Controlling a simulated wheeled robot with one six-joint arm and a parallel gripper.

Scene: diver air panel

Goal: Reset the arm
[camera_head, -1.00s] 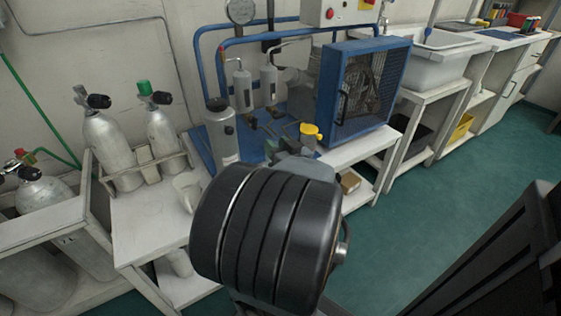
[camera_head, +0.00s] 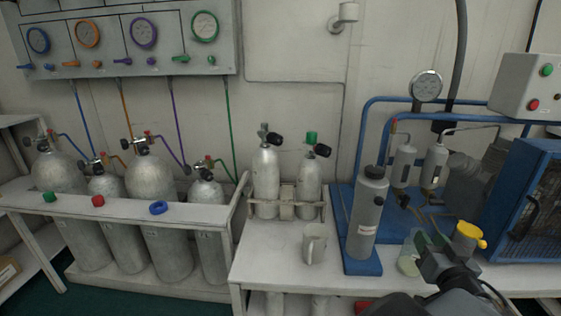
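My gripper (camera_head: 448,262) is at the lower right, in front of the compressor bench. It is dark grey and seen from behind, so its fingers are hard to make out. A yellow cap-like piece (camera_head: 467,235) shows right at its tip. I cannot tell whether the gripper holds it or it lies just beyond. My dark arm enters from the bottom edge below it.
A clear greenish jar (camera_head: 408,262) stands close left of my gripper. The blue caged compressor (camera_head: 525,205) is at right. Racked cylinders (camera_head: 147,178) are below the gauge panel (camera_head: 170,55).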

